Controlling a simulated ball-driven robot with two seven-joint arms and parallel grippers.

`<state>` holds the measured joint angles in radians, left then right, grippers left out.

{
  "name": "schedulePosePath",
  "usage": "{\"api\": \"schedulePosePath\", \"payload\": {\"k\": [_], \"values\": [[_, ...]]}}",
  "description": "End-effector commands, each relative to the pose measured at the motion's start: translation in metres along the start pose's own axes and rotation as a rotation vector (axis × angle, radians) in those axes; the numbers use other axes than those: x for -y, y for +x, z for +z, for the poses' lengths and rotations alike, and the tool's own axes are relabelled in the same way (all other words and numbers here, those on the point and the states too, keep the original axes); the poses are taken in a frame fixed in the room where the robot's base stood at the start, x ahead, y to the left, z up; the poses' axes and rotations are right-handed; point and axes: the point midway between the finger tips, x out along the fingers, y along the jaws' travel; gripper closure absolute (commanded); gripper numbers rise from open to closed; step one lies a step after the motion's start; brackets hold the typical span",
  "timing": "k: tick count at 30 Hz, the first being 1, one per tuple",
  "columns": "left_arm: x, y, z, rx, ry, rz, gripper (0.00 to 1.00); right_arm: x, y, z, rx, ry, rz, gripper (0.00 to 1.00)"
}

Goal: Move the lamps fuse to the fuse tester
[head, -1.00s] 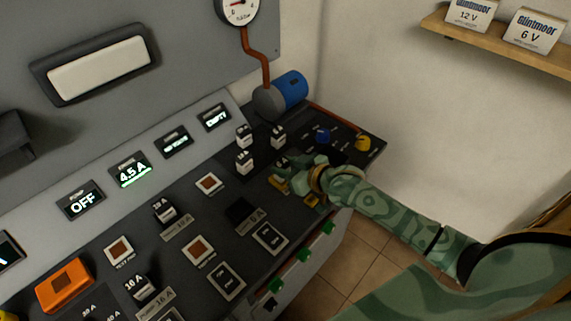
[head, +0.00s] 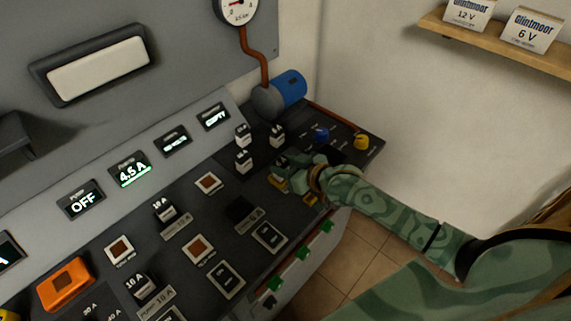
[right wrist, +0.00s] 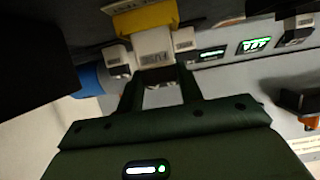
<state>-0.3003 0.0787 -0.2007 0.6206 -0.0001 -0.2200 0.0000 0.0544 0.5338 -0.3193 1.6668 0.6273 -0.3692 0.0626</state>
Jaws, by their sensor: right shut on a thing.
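My right gripper (head: 288,171) is low over the far right part of the dark panel (head: 215,245), shut on a small fuse (head: 281,160) with a light and a dark part. In the right wrist view the pale labelled fuse body (right wrist: 153,48) sits between my two fingers (right wrist: 160,88), close to a yellow piece (right wrist: 146,18). Yellow pieces (head: 310,199) show on the panel beside and below the gripper. Whether they belong to the fuse tester I cannot tell. My fingers hide the fuse's lower end. My left gripper is not in view.
Several black-and-white fuses (head: 243,161) stand close to the gripper's left. Blue (head: 321,134) and yellow (head: 362,142) knobs are behind it. A dark vacant slot (head: 240,208) is nearer the front. Green switches (head: 327,226) line the front edge.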

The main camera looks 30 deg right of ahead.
Motion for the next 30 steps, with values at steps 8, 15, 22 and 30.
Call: {"api": "schedulePosePath", "payload": {"k": [8,15,22,30], "values": [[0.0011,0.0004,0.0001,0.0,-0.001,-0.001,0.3,0.0001,0.0002,0.0002,0.0,0.0,0.0,0.88],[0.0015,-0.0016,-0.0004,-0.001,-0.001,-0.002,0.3,0.0003,-0.0001,-0.0007,-0.001,0.0,-0.001,0.88],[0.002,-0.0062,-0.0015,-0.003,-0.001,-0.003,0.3,0.0006,0.0,-0.0006,0.0,0.0,-0.001,0.88],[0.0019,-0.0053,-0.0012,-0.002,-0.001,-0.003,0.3,0.0005,0.0003,0.0005,0.0,0.0,-0.001,0.88]]}}
